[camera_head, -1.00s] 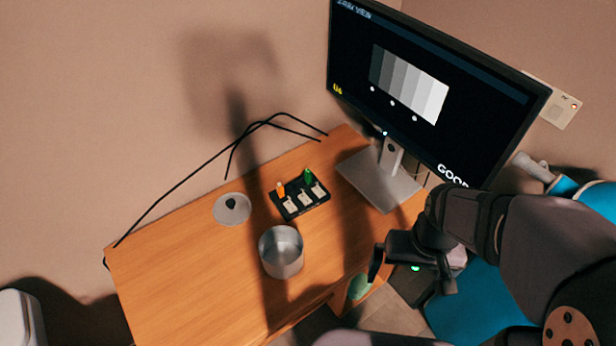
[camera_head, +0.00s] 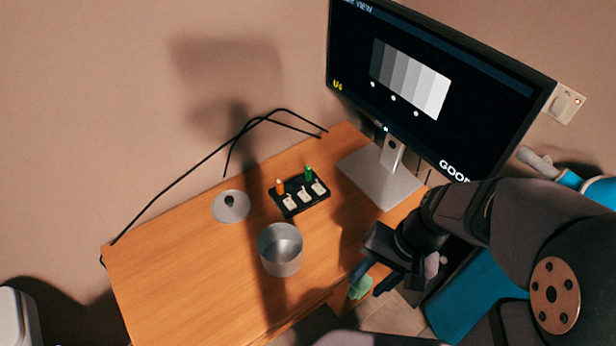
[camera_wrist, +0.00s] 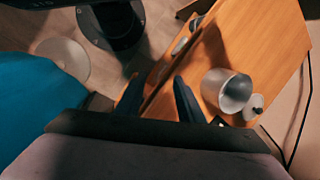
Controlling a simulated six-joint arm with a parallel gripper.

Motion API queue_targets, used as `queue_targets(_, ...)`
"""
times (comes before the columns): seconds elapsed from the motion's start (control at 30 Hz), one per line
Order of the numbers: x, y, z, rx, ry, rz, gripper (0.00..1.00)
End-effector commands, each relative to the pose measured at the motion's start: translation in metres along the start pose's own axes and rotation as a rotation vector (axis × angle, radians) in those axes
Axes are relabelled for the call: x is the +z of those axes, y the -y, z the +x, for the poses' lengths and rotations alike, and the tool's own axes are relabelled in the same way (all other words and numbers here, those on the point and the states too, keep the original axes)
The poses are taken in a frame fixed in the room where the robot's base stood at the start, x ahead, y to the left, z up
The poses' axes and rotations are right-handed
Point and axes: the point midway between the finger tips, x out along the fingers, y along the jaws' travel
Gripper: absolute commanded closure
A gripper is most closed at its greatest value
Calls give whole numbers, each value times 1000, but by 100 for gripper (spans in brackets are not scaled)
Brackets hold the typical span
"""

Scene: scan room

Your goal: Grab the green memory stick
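The green memory stick (camera_head: 308,173) stands upright in the back right part of a small black holder (camera_head: 294,213) on the wooden desk. An orange stick (camera_head: 280,187) stands at the back left of the same holder, and several white pieces show along its front. My gripper (camera_head: 371,283) is near the desk's front right edge, well to the right of and nearer than the holder. In the wrist view my gripper (camera_wrist: 157,98) has its two dark fingers apart with nothing between them. The green stick cannot be made out in the wrist view.
A metal cup (camera_head: 282,262) stands on the desk (camera_head: 190,290) in front of the holder, with a round lid (camera_head: 231,207) to its upper left. A monitor (camera_head: 440,90) on a grey stand (camera_head: 378,182) is right of the holder. Black cables run along the wall.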

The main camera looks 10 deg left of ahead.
Motion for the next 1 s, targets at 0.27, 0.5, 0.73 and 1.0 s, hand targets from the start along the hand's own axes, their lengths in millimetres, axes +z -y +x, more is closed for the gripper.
queue_targets(0.27,-2,82,33,-354,132,359,66)
queue_targets(0.5,-42,138,36,-651,184,674,66)
queue_targets(0.73,-102,161,38,-910,185,965,66)
queue_targets(1.0,-185,151,64,-1254,244,1321,66)
